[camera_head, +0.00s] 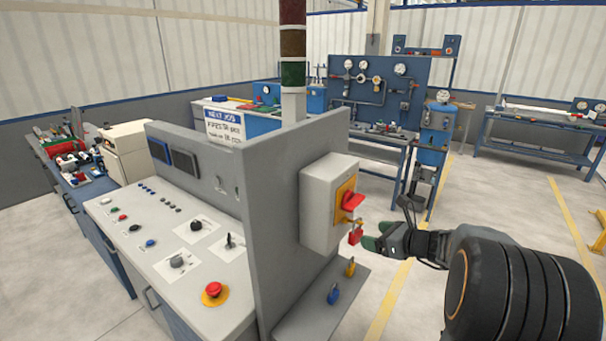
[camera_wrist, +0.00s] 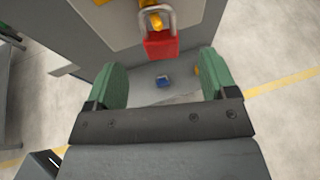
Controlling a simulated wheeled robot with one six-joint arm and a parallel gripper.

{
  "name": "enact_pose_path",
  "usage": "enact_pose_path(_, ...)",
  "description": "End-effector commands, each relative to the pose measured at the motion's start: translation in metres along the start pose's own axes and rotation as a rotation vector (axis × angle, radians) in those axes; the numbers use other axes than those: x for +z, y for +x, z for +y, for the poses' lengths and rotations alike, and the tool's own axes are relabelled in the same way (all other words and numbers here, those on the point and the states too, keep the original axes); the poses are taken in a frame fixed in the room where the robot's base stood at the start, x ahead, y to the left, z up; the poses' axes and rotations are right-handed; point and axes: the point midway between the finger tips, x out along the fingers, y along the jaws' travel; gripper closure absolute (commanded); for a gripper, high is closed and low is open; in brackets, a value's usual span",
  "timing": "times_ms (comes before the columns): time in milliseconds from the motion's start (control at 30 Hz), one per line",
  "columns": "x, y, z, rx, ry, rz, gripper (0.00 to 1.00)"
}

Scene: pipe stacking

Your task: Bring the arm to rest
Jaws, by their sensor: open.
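My gripper (camera_head: 371,243) reaches in from the right in the head view, close to the front of a grey switch box (camera_head: 318,205). In the wrist view my gripper (camera_wrist: 166,84) has its two green fingers wide apart with nothing between them. A red padlock (camera_head: 355,235) hangs below the red rotary handle (camera_head: 353,201) on the yellow plate of the box. In the wrist view the red padlock (camera_wrist: 161,43) hangs by its shackle just beyond the fingertips, apart from them.
A grey shelf (camera_head: 318,308) below the box carries a blue padlock (camera_head: 334,295) and a yellow padlock (camera_head: 350,267). The control console (camera_head: 150,235) stands to the left. A pipe test bench (camera_head: 375,95) is at the back. The floor (camera_head: 500,215) to the right is mostly open.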

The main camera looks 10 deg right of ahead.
Motion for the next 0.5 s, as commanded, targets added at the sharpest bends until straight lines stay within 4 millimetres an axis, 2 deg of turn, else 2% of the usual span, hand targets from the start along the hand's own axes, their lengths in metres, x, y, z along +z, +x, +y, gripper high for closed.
enact_pose_path(67, -0.004, 0.0, 0.001, 0.007, -0.082, 0.021, 0.22)
enact_pose_path(167, -0.035, -0.003, 0.019, 0.1, -0.308, 0.143, 0.22)
enact_pose_path(267, -0.058, -0.015, 0.055, 0.266, -0.64, 0.279, 0.22)
enact_pose_path(300, -0.064, -0.021, 0.072, 0.351, -0.795, 0.327, 0.22)
enact_pose_path(400, -0.074, -0.04, 0.113, 0.582, -1.197, 0.424, 0.22)
enact_pose_path(500, -0.078, -0.061, 0.144, 0.806, -1.587, 0.491, 0.22)
